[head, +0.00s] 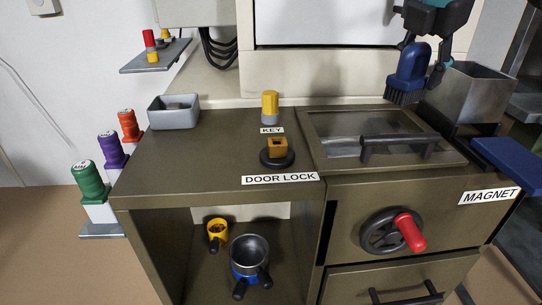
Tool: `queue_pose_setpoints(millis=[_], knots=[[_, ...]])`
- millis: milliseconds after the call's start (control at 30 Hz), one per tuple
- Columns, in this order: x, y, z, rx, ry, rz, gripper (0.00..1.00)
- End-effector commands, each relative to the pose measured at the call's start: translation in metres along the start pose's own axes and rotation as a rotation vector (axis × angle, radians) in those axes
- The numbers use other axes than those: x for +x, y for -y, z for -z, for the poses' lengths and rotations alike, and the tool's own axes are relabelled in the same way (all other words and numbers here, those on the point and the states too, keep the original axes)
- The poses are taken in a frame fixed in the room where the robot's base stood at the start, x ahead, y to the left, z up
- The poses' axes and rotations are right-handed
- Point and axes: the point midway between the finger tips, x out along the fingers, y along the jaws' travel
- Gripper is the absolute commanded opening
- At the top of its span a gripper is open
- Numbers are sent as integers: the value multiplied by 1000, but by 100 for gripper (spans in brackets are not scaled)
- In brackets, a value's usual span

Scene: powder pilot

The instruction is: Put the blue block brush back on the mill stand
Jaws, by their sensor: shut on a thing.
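My gripper (422,62) is at the upper right in the head view. It is shut on the blue block brush (409,68), which has a blue rounded body and dark bristles pointing down. The brush is held above the back of the glass-topped lid, left of the grey metal hopper, and looks clear of both. The brown cabinet (215,160), which appears to be the mill stand, fills the middle. Part of the brush's right side is hidden by a gripper finger.
A yellow key (269,106) and a brown door lock (277,152) stand on the cabinet top. A grey tray (173,112) is at its back left. The lid handle (400,142) sticks up. A blue plate (508,163) juts out right. The left cabinet top is mostly clear.

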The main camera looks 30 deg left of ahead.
Motion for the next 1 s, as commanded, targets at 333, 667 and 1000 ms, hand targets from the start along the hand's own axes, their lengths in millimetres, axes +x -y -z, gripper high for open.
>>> queue_pose_setpoints(millis=[333, 667, 1000], knots=[[-32, -78, 121, -329, -79, -141, 12], [-64, -102, 183, -585, -125, -240, 12], [-52, -116, 216, -652, -129, -245, 12]])
